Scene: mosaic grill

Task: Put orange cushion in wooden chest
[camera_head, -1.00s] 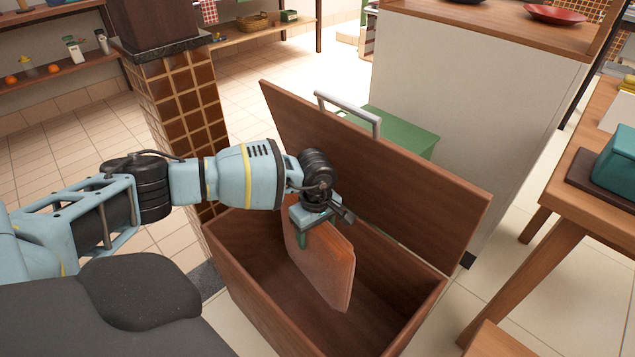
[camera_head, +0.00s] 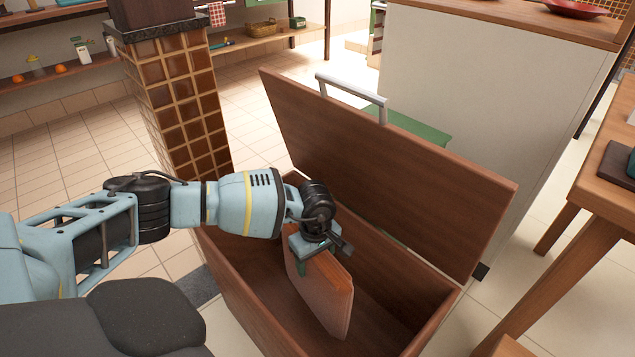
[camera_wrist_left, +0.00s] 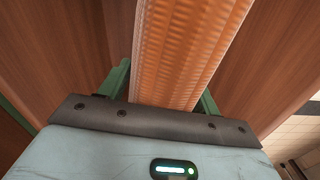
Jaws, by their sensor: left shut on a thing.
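The wooden chest (camera_head: 232,303) stands in front of me with its lid (camera_head: 400,165) raised and a grey handle on the lid's top edge. The orange cushion (camera_head: 322,290) hangs on edge, tilted, inside the chest opening. My left gripper (camera_head: 303,262) is shut on the cushion's upper edge. In the left wrist view the cushion (camera_wrist_left: 190,50) runs up between the two green fingers (camera_wrist_left: 163,90), with brown wood on both sides. Whether the cushion touches the chest floor I cannot tell. My right gripper is not in view.
A brown tiled pillar (camera_head: 180,100) stands left behind the chest. A white counter (camera_head: 470,110) and a green box (camera_head: 415,127) are behind the lid. A wooden table (camera_head: 600,190) is at the right. Tiled floor is free at the left.

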